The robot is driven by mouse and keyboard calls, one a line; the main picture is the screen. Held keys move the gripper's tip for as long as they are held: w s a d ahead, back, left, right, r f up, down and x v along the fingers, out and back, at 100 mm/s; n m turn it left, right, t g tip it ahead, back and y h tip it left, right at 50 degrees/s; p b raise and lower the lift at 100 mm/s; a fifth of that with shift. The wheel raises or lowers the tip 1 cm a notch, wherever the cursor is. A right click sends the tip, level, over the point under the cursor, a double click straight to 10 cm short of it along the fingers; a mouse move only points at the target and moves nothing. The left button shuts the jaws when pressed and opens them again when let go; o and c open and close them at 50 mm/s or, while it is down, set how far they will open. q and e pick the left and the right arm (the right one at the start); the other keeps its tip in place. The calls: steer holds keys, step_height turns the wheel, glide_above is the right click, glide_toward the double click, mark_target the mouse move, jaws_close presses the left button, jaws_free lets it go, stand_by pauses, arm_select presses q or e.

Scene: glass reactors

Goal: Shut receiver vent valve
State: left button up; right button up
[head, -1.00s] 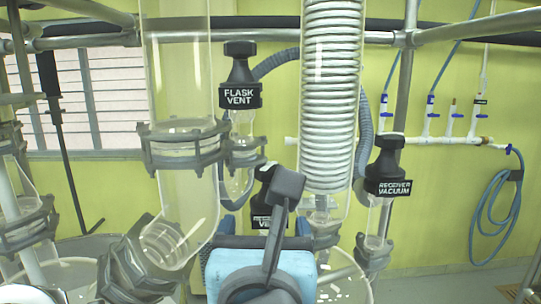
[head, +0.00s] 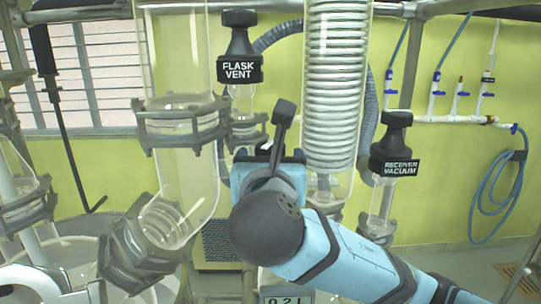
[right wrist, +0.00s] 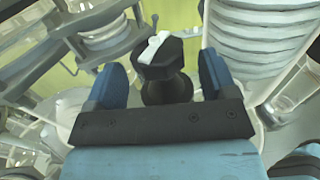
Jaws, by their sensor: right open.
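A black valve knob (right wrist: 166,88) with a white mark on top stands between the two blue fingers of my right gripper (right wrist: 162,64) in the right wrist view. The fingers are open, one on each side, with a gap showing at both. No label shows on this knob in that view. In the head view my right gripper (head: 270,156) is in front of the place between the flask vent and the condenser coil, and it hides most of the receiver vent valve there. My left gripper is not in view.
The flask vent valve (head: 239,50) is just behind and left of my gripper. The receiver vacuum valve (head: 396,145) is to the right. The glass coil condenser (head: 337,85) and a clamped glass tube (head: 180,115) flank the gripper closely.

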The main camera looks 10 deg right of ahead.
steer(key=shift+x, duration=1.25)
steer(key=shift+s, duration=0.1)
steer(key=c, duration=0.9)
steer(key=shift+m+g+h, duration=1)
steer(key=shift+m+h, duration=0.6)
steer(key=shift+h, duration=0.7)
steer(key=o, duration=0.9)
steer(key=shift+f, duration=0.1)
